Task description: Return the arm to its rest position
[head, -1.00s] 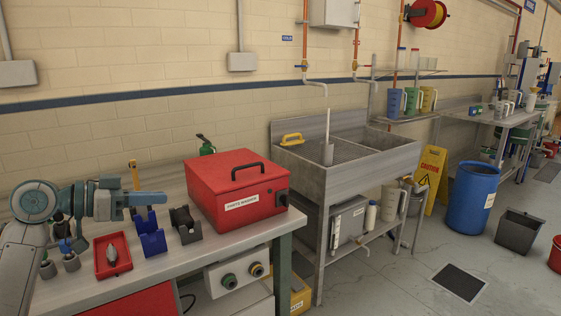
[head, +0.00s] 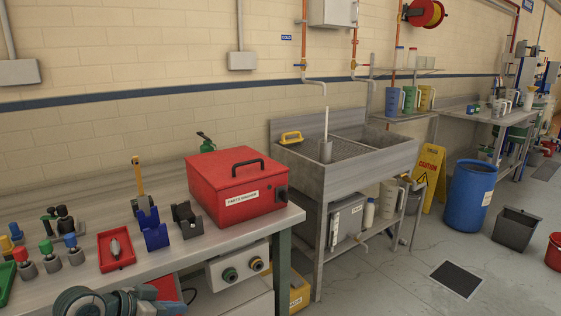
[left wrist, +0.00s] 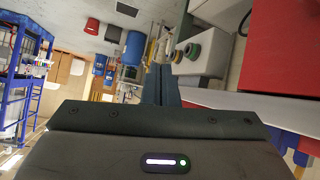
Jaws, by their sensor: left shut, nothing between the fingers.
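My left arm shows at the bottom left edge of the head view, low in front of the bench (head: 60,296). My left gripper (head: 176,308) is shut and empty, with its tip near the lower edge of the picture. In the left wrist view the dark gripper housing (left wrist: 165,140) fills the lower part, with a lit white bar and a green light. My right gripper is in neither view.
On the bench stand the red parts washer (head: 238,188), a red tray (head: 116,250) with a grey part, blue and black holders, and several small capped bottles. A steel sink (head: 345,170) stands to the right. The floor (head: 400,270) in front of it is largely clear.

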